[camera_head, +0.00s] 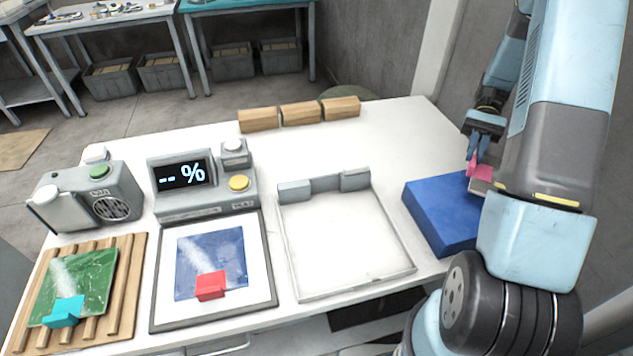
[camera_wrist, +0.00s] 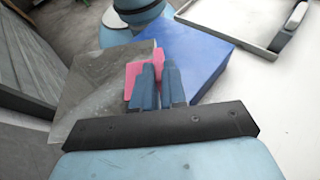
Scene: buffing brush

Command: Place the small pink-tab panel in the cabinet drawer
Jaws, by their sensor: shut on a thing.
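The small panel is a grey, scuffed plate with a pink tab. In the head view the pink tab (camera_head: 472,164) and a bit of the panel (camera_head: 482,178) show at the right edge of the blue block, with my arm hiding the rest. My gripper (camera_head: 474,157) points down and is shut on the pink tab. In the wrist view the fingers (camera_wrist: 159,82) grip the tab (camera_wrist: 137,72), and the grey panel (camera_wrist: 95,92) spreads left of them beside the blue block (camera_wrist: 195,50). I cannot tell if panel and block touch. No open drawer is clearly visible.
On the white table (camera_head: 390,130) stand an empty white tray (camera_head: 345,240), a percent-display device (camera_head: 205,185), a grey device (camera_head: 90,195), a red-tab panel (camera_head: 208,255) and a green panel (camera_head: 85,280) on a slatted rack. Wooden blocks (camera_head: 300,112) line the back.

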